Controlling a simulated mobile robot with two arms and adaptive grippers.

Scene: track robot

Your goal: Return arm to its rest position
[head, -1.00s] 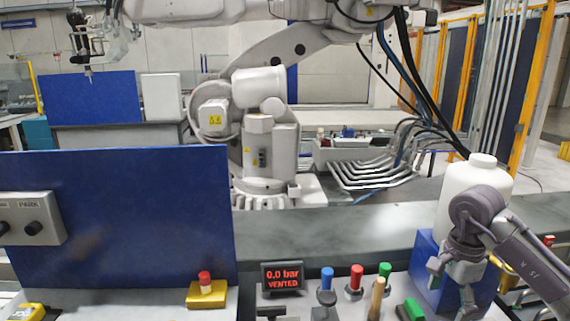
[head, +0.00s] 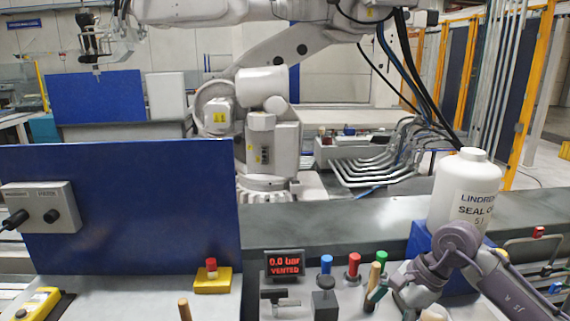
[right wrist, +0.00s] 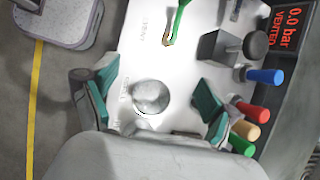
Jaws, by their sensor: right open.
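My right arm comes in from the right in the head view. Its gripper (head: 402,301) is low over the front of the white panel, left of the blue block under the white bottle. In the right wrist view the gripper (right wrist: 156,98) is open, with its two teal finger pads wide apart. A round grey knob (right wrist: 150,96) shows between the pads on the white panel (right wrist: 145,60). I cannot tell whether anything touches it, and the pads appear clear of it. My left gripper is not in view.
A white bottle (head: 466,186) stands on a blue block (head: 420,242) behind my right arm. Blue (head: 326,264), red (head: 353,266) and green (head: 381,262) knobs stand beside a "0.0 bar VENTED" display (head: 285,264). A blue board (head: 130,205) rises at left.

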